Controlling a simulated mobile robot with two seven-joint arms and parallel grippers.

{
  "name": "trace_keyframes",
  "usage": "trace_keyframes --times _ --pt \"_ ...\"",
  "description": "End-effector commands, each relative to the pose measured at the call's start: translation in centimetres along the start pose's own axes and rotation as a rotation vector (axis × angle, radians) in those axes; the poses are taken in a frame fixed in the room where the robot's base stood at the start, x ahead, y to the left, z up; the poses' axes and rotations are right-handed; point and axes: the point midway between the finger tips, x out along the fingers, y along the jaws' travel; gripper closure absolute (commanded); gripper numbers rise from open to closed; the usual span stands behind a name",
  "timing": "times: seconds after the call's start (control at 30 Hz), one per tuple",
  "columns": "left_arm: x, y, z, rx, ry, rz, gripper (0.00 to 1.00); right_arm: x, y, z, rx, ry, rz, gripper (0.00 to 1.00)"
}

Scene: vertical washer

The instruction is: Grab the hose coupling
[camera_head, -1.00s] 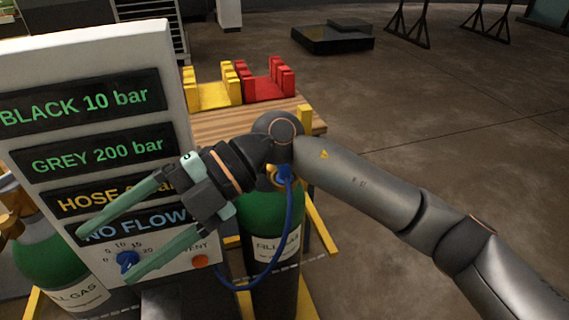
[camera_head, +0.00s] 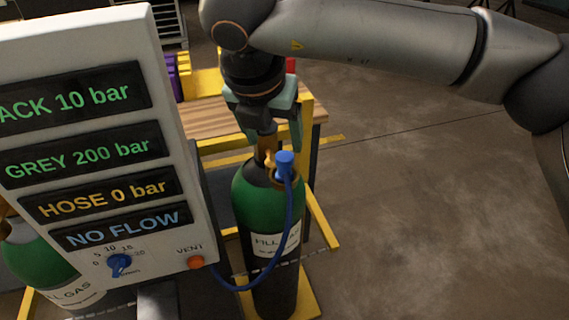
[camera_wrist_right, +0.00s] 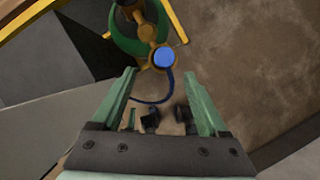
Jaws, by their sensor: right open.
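The blue hose coupling (camera_head: 285,160) sits on the brass valve (camera_head: 269,158) of a green-shouldered gas cylinder (camera_head: 257,200). A blue hose (camera_head: 284,230) runs from it down and left towards the panel. My right gripper (camera_head: 270,138) is open and points down, just above and behind the coupling. In the right wrist view the coupling (camera_wrist_right: 164,57) lies beyond the fingertips, in line with the gap between the two green fingers (camera_wrist_right: 158,82), apart from both. My left gripper is not in view.
A white panel (camera_head: 190,130) with lit readouts, a blue knob (camera_head: 119,264) and an orange vent button (camera_head: 196,262) stands left of the cylinder. A yellow frame (camera_head: 322,220) surrounds the cylinder. A wooden bench (camera_head: 212,116) lies behind. The floor at right is clear.

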Motion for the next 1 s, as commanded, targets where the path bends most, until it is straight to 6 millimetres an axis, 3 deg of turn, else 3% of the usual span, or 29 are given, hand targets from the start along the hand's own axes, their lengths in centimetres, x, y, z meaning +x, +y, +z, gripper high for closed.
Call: trace_keyframes --times 0.1,0.37,0.6,0.9,1.0 --pt "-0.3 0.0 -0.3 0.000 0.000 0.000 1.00 1.7 0.0 0.1 0.000 0.002 0.000 0.23" --pt "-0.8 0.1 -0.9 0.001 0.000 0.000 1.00 3.7 -0.4 0.4 -0.001 0.004 -0.001 0.23" --pt "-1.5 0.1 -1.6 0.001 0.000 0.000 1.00 7.1 -0.8 0.8 -0.003 0.004 0.001 0.23" --pt "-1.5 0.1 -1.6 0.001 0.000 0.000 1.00 7.9 -0.7 0.8 -0.003 0.002 0.003 0.23" --pt "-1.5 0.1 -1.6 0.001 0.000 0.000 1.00 7.8 -0.7 0.8 -0.003 0.002 0.003 0.32"
